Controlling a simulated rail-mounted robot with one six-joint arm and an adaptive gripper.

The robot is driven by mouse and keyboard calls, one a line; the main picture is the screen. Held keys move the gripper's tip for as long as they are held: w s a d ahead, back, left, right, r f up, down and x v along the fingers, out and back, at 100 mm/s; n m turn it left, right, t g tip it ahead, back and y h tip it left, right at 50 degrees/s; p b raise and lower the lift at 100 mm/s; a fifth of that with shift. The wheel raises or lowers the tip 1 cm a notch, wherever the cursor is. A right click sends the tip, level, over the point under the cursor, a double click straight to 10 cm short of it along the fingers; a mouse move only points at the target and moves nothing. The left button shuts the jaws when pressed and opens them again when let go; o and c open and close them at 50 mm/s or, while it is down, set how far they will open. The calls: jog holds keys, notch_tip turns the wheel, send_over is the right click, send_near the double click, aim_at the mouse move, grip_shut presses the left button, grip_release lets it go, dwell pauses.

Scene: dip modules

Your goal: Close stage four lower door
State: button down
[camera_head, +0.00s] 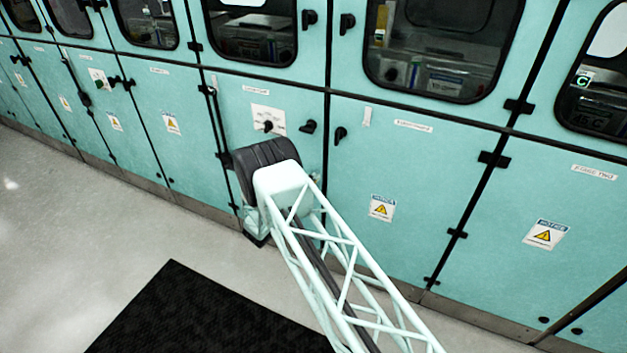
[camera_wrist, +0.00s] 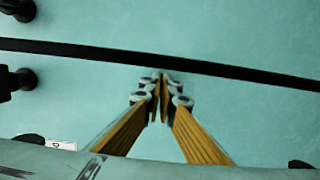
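Teal lower cabinet doors run along the wall in the head view. The lower door (camera_head: 285,108) behind the end of my arm has a label too small to read surely, so I cannot confirm it is stage four. It looks nearly flush, but my arm hides much of it. A white plate with a black knob (camera_head: 268,122) and a black latch (camera_head: 308,126) are on it. My gripper (camera_wrist: 160,82) is hidden in the head view. In the wrist view its yellow-padded fingers are together with nothing between them, before a teal panel (camera_wrist: 230,35). Contact cannot be told.
A black seam (camera_wrist: 240,70) crosses the wrist view, with a black fitting (camera_wrist: 15,80) at the left. Neighbouring lower doors (camera_head: 400,170) look flush. Windowed upper doors (camera_head: 330,60) are above. A black mat (camera_head: 200,315) lies on the open grey floor (camera_head: 70,240).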

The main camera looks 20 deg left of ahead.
jog(key=d+p+v, duration=0.1)
jog(key=d+v, duration=0.2)
jog(key=v, duration=1)
jog(key=shift+s+a+f+p, duration=0.2)
jog(key=shift+s+a+p, duration=0.15)
jog(key=shift+s+a, duration=0.25)
